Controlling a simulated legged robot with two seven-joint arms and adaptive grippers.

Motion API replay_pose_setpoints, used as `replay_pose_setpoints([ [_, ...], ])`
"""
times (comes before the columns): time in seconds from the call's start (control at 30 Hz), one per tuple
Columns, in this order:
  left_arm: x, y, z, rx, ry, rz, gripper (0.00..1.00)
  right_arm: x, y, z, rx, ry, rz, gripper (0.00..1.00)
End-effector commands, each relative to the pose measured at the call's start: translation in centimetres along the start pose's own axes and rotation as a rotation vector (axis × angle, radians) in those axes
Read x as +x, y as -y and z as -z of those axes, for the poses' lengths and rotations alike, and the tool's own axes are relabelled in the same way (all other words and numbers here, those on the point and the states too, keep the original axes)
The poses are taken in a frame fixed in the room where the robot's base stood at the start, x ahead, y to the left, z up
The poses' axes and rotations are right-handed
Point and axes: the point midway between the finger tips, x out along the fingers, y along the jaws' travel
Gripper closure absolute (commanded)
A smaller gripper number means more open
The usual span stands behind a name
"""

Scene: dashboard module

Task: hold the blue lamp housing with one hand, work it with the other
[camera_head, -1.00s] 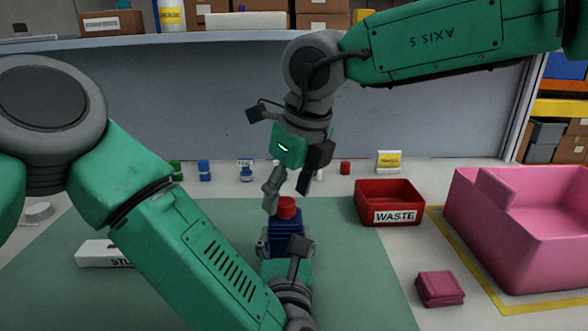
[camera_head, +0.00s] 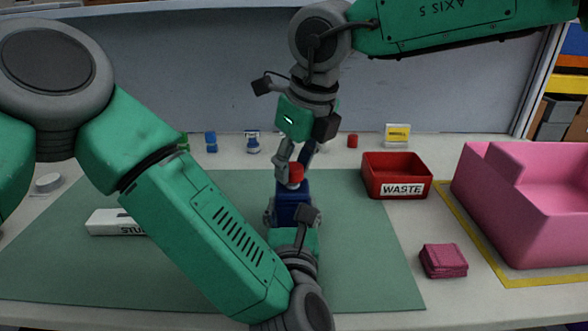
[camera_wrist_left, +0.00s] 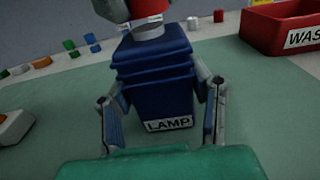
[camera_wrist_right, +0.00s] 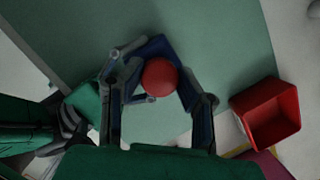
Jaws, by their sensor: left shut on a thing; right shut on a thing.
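The blue lamp housing (camera_head: 294,205) stands upright near the middle of the green mat, and its LAMP label (camera_wrist_left: 168,125) faces the left wrist camera. My left gripper (camera_head: 291,219) is shut on the housing's sides, with one finger on each side in the left wrist view (camera_wrist_left: 162,100). A red round cap (camera_head: 296,173) sits on top of the housing and shows from above in the right wrist view (camera_wrist_right: 160,77). My right gripper (camera_head: 297,163) comes down from above and is shut on the red cap. Its fingers partly hide the cap's sides.
A red WASTE bin (camera_head: 397,178) stands right of the mat (camera_head: 369,245). A large pink container (camera_head: 520,215) and a folded dark pink cloth (camera_head: 443,261) lie farther right. A white labelled box (camera_head: 115,223) is on the left. Small coloured items line the back of the table.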

Motion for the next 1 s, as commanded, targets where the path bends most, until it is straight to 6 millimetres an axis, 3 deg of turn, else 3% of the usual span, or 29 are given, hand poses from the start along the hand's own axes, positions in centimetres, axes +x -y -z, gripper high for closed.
replay_pose_setpoints([
  [0.6, 0.0, 0.0, 0.1, 0.002, -0.003, 0.0, 1.0, -4.7, 0.0, -1.3, 0.001, 0.001, 0.0, 0.97],
  [0.93, 0.0, 0.0, 0.1, 0.002, -0.003, 0.0, 1.0, -5.0, 0.0, -1.4, 0.001, 0.0, 0.0, 0.97],
  [0.97, 0.0, 0.0, 0.1, 0.002, -0.003, 0.0, 0.44, -5.0, 0.0, -1.4, 0.001, 0.0, 0.0, 0.97],
  [1.0, 0.0, 0.0, 0.1, 0.002, -0.003, 0.0, 0.3, -5.0, 0.0, -1.4, 0.0, 0.0, 0.0, 0.97],
])
